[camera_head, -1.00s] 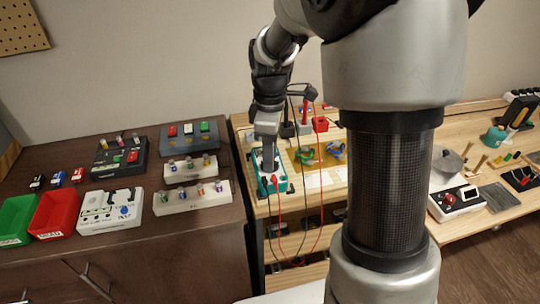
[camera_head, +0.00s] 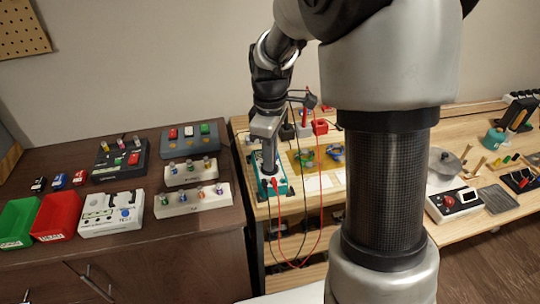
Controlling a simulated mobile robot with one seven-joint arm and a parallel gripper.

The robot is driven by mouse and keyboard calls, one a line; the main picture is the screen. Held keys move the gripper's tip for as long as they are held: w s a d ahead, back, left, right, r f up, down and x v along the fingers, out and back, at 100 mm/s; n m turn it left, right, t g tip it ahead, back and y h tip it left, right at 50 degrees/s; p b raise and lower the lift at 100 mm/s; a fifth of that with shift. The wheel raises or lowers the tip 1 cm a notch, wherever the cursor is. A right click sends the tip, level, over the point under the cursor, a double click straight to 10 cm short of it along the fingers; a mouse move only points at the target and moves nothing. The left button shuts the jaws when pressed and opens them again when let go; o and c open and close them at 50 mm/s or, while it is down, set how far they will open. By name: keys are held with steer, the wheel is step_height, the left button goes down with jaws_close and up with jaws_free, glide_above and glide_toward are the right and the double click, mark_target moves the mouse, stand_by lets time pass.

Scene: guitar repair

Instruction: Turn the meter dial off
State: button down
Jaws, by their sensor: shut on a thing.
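The meter (camera_head: 281,188) is a teal-edged box with a pale face on the wooden bench, at the middle of the head view. A red lead and a black lead hang from its front end over the bench edge. My gripper (camera_head: 269,172) points down onto the meter, with its fingers at the meter's face. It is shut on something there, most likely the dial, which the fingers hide. The dial's setting cannot be seen.
A soldering stand and a red block (camera_head: 320,127) stand behind the meter. A yellow mat (camera_head: 305,160) with green and blue items lies to its right. The dark cabinet at left holds a red bin (camera_head: 58,215), a green bin (camera_head: 18,222) and several pedal-like boxes.

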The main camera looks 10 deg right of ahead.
steer(key=m+p, duration=0.2)
steer(key=m, duration=0.4)
steer(key=shift+r, duration=0.1)
steer(key=m+p, duration=0.1)
steer(key=m, duration=0.4)
steer(key=shift+m, duration=0.3)
steer(key=shift+p, duration=0.3)
steer(key=c, duration=1.8)
jaws_free()
steer(key=shift+c, duration=0.2)
step_height(320, 180, up, 17)
steer(key=p, duration=0.2)
steer(key=shift+r, duration=0.15)
steer(key=shift+p, duration=0.3)
